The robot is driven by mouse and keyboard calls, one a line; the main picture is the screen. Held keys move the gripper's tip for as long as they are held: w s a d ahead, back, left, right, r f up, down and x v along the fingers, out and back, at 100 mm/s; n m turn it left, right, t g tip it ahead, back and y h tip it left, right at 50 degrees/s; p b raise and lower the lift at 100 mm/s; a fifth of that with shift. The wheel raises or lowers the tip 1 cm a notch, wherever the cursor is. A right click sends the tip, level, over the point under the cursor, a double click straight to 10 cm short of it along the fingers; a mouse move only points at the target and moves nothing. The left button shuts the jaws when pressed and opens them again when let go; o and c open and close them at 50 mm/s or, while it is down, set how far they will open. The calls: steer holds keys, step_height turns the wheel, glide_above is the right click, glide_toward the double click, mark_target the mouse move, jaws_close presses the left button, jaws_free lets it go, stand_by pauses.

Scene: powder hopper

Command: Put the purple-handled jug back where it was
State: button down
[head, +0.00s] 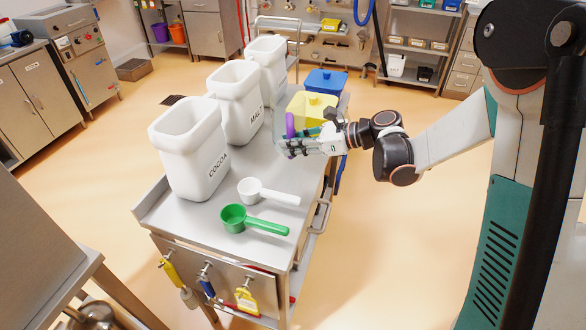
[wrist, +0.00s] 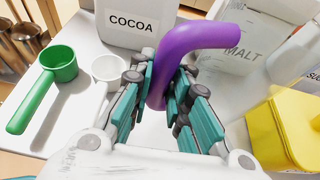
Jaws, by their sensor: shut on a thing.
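My gripper (head: 292,147) is over the right side of the steel trolley top (head: 222,212), reaching in from the right. Its fingers (wrist: 163,82) are shut on the purple handle (wrist: 198,42) of the jug. The handle runs up between the teal finger pads and bends right at its top. In the head view the purple handle (head: 290,125) stands upright beside the fingers.
White bins stand along the trolley's left side: COCOA (head: 190,150), MALT (head: 237,100) and a third behind (head: 267,65). A white scoop (head: 266,191) and green scoop (head: 252,220) lie in front. Yellow (head: 310,110) and blue (head: 325,82) lidded tubs stand at the back right.

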step_height(320, 180, down, 7)
steer(key=shift+b, duration=1.15)
steer(key=shift+r, duration=0.1)
steer(key=c, duration=1.5)
jaws_free()
steer(key=shift+s+d+r, duration=0.1)
steer(key=shift+d+r, duration=0.05)
steer(key=shift+d, duration=0.15)
steer(key=p+v, duration=0.3)
steer(key=v, duration=0.8)
steer(key=shift+s+d, duration=0.1)
steer(key=shift+d, duration=0.05)
